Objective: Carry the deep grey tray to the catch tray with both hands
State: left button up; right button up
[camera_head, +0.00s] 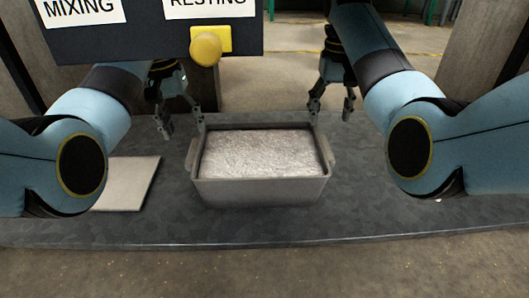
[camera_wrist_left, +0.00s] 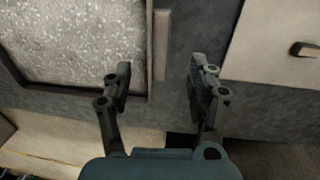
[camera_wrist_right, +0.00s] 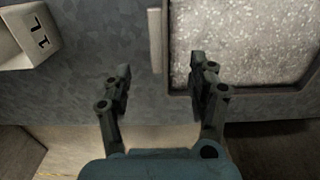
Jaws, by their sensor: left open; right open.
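The deep grey tray (camera_head: 262,192) stands on the grey worktop, filled almost level with pale grainy stuff. It has a lug handle at each short end: one shows in the left wrist view (camera_wrist_left: 162,45), one in the right wrist view (camera_wrist_right: 155,38). My left gripper (camera_head: 182,132) is open and empty near the tray's far left corner. My right gripper (camera_head: 331,115) is open and empty near its far right corner. In each wrist view the handle lines up with the gap between the fingers, apart from the fingertips. I cannot make out a catch tray.
A pale flat panel (camera_head: 130,185) lies on the worktop left of the tray; a dark handle shows on it (camera_wrist_left: 302,48). A pale block with markings (camera_wrist_right: 28,38) stands in the right wrist view. A dark sign board with a yellow knob (camera_head: 206,49) hangs behind. Worktop (camera_head: 365,215) front right is clear.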

aim_at(193, 149)
pick_arm(q)
jog(key=shift+w, duration=0.35)
jog(key=shift+r, duration=0.1)
pick_arm(e)
jog(key=shift+w+r, duration=0.15)
jog(key=shift+w, duration=0.15)
jog(key=shift+d, duration=0.1)
pick_arm(q)
jog(key=f, duration=0.3)
jog(key=d+f, duration=0.1)
jog(key=f, duration=0.6)
jog(key=shift+d+f, duration=0.2)
jog(key=shift+f, duration=0.2)
pick_arm(e)
notch_tip(193, 149, down, 11)
jog(key=shift+r, duration=0.1)
pick_arm(q)
grip_shut()
pick_arm(e)
grip_shut()
pick_arm(q)
jog(key=shift+a, duration=0.1)
